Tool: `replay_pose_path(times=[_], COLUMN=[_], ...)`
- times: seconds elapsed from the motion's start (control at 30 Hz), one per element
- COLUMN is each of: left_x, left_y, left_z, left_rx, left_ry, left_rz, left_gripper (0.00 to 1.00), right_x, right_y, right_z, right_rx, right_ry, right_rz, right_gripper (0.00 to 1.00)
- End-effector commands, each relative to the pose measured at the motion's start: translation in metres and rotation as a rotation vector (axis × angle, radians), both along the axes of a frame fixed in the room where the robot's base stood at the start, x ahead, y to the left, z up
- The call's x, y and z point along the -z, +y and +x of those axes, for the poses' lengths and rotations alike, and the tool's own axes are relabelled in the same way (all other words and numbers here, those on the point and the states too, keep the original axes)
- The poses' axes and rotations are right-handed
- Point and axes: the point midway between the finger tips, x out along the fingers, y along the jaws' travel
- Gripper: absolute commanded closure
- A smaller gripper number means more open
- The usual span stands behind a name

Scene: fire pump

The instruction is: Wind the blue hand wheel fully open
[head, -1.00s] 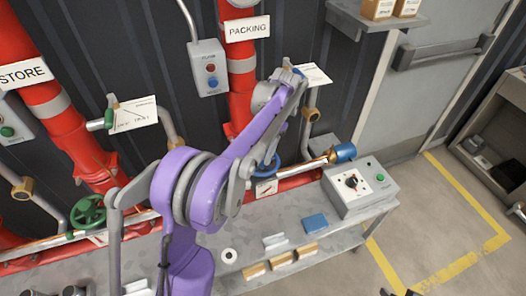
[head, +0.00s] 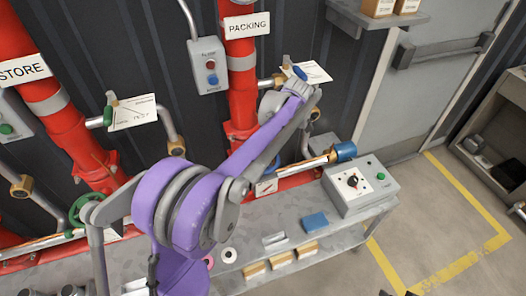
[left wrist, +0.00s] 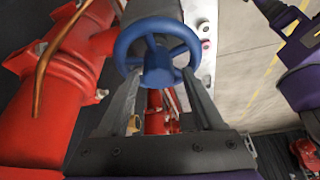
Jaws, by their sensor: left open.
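The blue hand wheel (left wrist: 158,62) faces my left wrist camera at the upper middle of that view. In the head view my purple left arm covers most of it. My left gripper (left wrist: 160,84) is open, with its two dark fingers reaching toward the lower left and lower right of the wheel's rim. I cannot tell whether the fingertips touch the rim. In the head view the left gripper is hidden behind its own arm. Two dark tips of what looks like my right gripper (head: 398,293) just show at the bottom edge of the head view.
A grey control box (head: 361,187) stands on the bench's right end, near a blue-capped pipe (head: 344,151). Red pipes (head: 75,135) and a green wheel (head: 90,206) are at left. A blue block (head: 315,222) lies on the bench. Floor at right is clear.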

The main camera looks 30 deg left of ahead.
Motion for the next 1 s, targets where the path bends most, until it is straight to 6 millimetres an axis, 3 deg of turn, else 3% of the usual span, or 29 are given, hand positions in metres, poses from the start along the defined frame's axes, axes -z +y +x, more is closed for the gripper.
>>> replay_pose_path(times=[0.17, 0.5, 0.77, 1.0], left_x=[-0.0003, -0.0004, -0.0005, -0.0008], left_y=[-0.0006, 0.0002, 0.0008, 0.0025], left_z=[-0.0008, -0.0030, -0.0031, -0.0042], left_rx=[0.105, 0.650, 0.830, 1.187], left_ry=[0.000, 0.000, 0.000, -0.001], left_rz=[0.000, 0.002, 0.000, 0.002], left_gripper=[0.32, 0.32, 0.32, 0.32], right_x=[0.0012, 0.0054, 0.0055, 0.0052], right_y=[0.0000, 0.0000, 0.0000, 0.0000], right_z=[-0.0004, -0.0019, -0.0019, -0.0018], right_rx=[0.000, 0.000, 0.000, 0.000], right_ry=[0.001, 0.004, 0.004, 0.004], right_rz=[0.000, 0.000, 0.000, 0.000], right_gripper=[0.50, 0.50, 0.50, 0.50])
